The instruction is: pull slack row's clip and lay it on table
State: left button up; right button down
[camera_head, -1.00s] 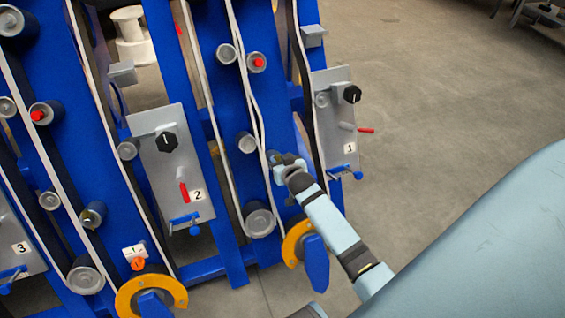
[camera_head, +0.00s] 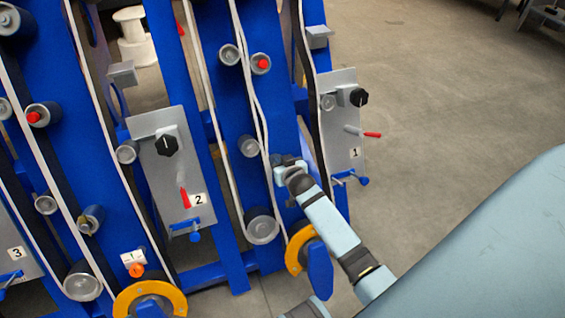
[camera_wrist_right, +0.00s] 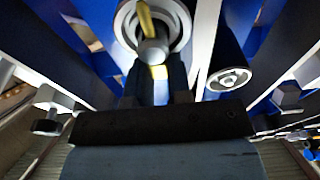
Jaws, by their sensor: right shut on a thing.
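My right gripper (camera_head: 279,160) is at the blue frame, beside the lower rollers of the row whose plate (camera_head: 341,125) is marked 1. In the right wrist view my right gripper (camera_wrist_right: 157,83) is shut on a small yellow clip (camera_wrist_right: 158,72). The yellow piece continues upward across the end of a grey roller (camera_wrist_right: 160,22), past its round grey stud. I cannot tell whether the clip is still seated there. In the head view the gripper hides the held clip. Another yellowish clip shows on a roller (camera_head: 91,219) in the row further left.
Plates marked 2 (camera_head: 168,170) and 3 (camera_head: 15,253) stand to the left. White strips run over several rollers. Orange-yellow ring parts (camera_head: 150,299) sit at the bottom. A white spool (camera_head: 134,38) stands behind. Open concrete floor (camera_head: 430,100) lies to the right. No table surface is clearly visible nearby.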

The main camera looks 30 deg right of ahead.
jog(key=shift+w+d+r+p, duration=0.15)
jog(key=shift+w+r+p, duration=0.35)
jog(key=shift+r+p, duration=0.4)
jog(key=shift+w+d+r+p, duration=0.1)
jog(key=shift+w+r+p, duration=0.4)
jog(key=shift+r+p, duration=0.35)
jog(key=shift+w+d+r+p, duration=0.1)
jog(key=shift+w+r+p, duration=0.35)
jog(key=shift+r, duration=0.25)
jog(key=shift+w+d+r+p, duration=0.1)
jog(key=shift+w+r+p, duration=0.2)
jog(key=shift+r+p, duration=0.3)
jog(key=shift+r, duration=0.1)
